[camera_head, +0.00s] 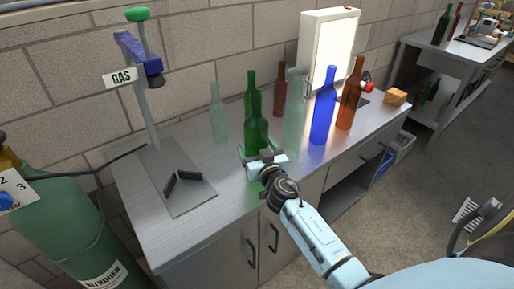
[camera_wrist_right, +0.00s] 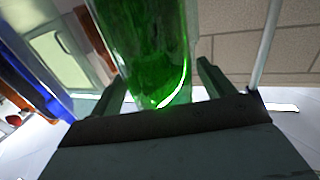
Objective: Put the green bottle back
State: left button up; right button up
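A green bottle (camera_head: 257,128) stands upright near the front of the metal bench. My right gripper (camera_head: 263,153) is low at the bottle, with its fingers apart on either side of it. In the right wrist view the green bottle (camera_wrist_right: 155,60) lies between the two fingers, and I see a gap beside the right finger. My left gripper is not in view.
Pale clear bottles (camera_head: 218,115) stand left and right of the green ones. A blue bottle (camera_head: 323,108) and brown bottles (camera_head: 350,95) stand to the right, near a lit panel (camera_head: 328,48). A gas stand (camera_head: 145,100) with a black V-shaped cradle (camera_head: 183,179) is at left.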

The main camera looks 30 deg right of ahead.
jog(key=shift+o, duration=0.2)
jog(key=shift+r+p, duration=0.2)
jog(key=shift+p, duration=0.1)
jog(key=v, duration=1.2)
